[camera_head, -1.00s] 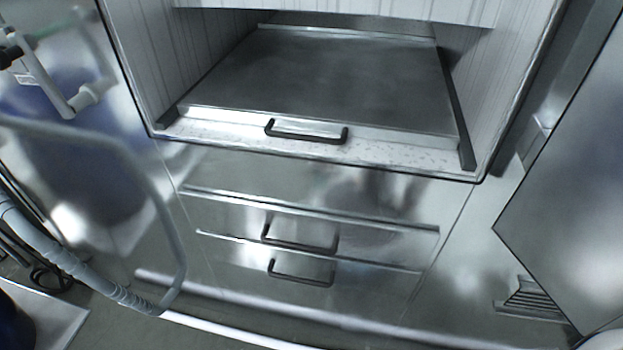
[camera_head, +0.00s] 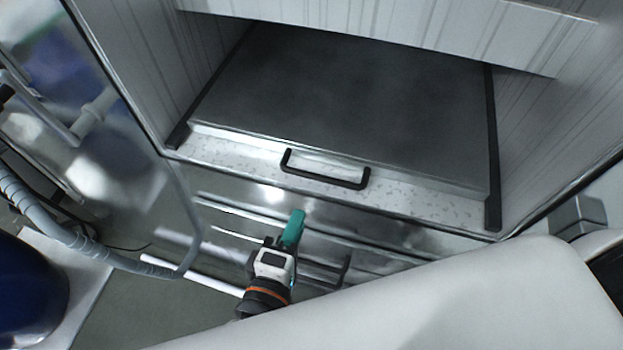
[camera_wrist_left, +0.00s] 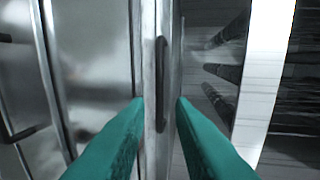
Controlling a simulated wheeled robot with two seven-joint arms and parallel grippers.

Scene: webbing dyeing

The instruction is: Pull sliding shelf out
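The sliding shelf (camera_head: 350,90) is a flat dark metal plate inside the pale-walled cabinet opening in the head view. Its black bar handle (camera_head: 322,178) is on the front edge. My left gripper (camera_head: 294,228), with teal fingers, is in front of the cabinet and below the handle in the picture, apart from it. In the left wrist view the fingers (camera_wrist_left: 160,100) are spread with nothing held, and the dark handle (camera_wrist_left: 161,85) lies ahead, in line with the gap between them. My right gripper is out of view.
Below the shelf are metal drawer fronts with black handles (camera_head: 340,272), partly hidden by my left gripper. A grey hose (camera_head: 120,262) and a blue drum (camera_head: 30,295) are at the left. My white arm covers the lower right.

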